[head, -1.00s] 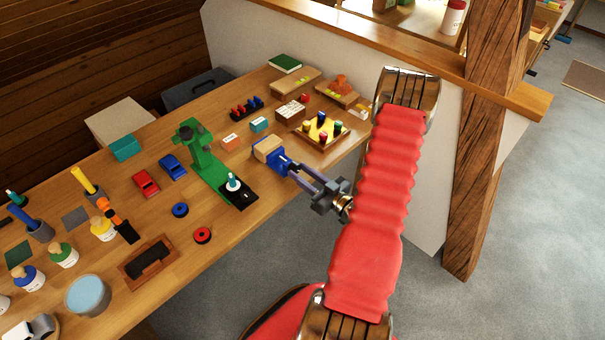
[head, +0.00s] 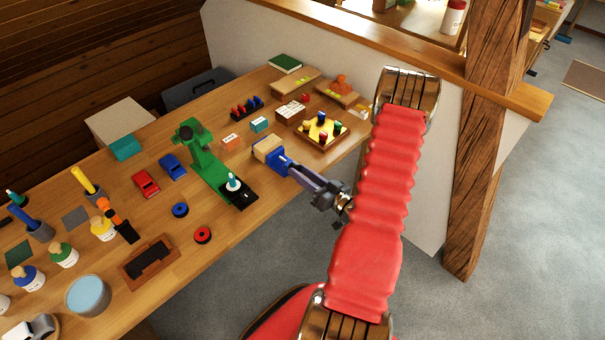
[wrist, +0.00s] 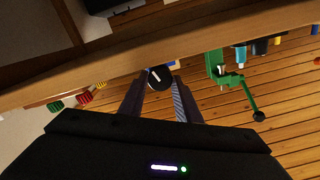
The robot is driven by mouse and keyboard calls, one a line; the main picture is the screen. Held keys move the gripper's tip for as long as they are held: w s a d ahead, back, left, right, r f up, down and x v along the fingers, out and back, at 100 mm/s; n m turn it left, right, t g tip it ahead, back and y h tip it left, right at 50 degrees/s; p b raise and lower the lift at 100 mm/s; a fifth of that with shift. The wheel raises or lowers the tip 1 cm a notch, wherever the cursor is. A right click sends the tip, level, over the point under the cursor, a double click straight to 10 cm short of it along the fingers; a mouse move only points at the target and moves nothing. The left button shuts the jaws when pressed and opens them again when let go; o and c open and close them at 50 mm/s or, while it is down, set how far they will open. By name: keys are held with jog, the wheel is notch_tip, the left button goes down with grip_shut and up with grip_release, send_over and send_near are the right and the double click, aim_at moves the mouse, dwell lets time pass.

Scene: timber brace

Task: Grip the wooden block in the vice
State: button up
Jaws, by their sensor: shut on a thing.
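The blue vice (head: 280,163) stands at the front edge of the workbench. The pale wooden block (head: 266,147) sits at its far end; whether the vice jaws press on it I cannot tell. My gripper (head: 297,172) reaches the near end of the vice from the front right, its fingers close together. In the wrist view, the fingertips are shut on a round dark knob (wrist: 160,77) with a white mark, at the vice's near end. The fingers hide part of the knob's sides.
A green stand (head: 205,165) with a black base is left of the vice. A yellow tray (head: 340,141) with coloured pegs lies to the right behind it. A white partition and a timber post (head: 481,140) stand to the right of my arm.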

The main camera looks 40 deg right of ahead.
jog(key=o, duration=1.1)
jog(key=shift+c, duration=0.2)
jog(key=shift+s, duration=0.1)
jog(key=s, duration=1.3)
jog(key=shift+s+d, duration=0.2)
jog(key=shift+s, duration=0.1)
jog(key=shift+f, duration=0.15)
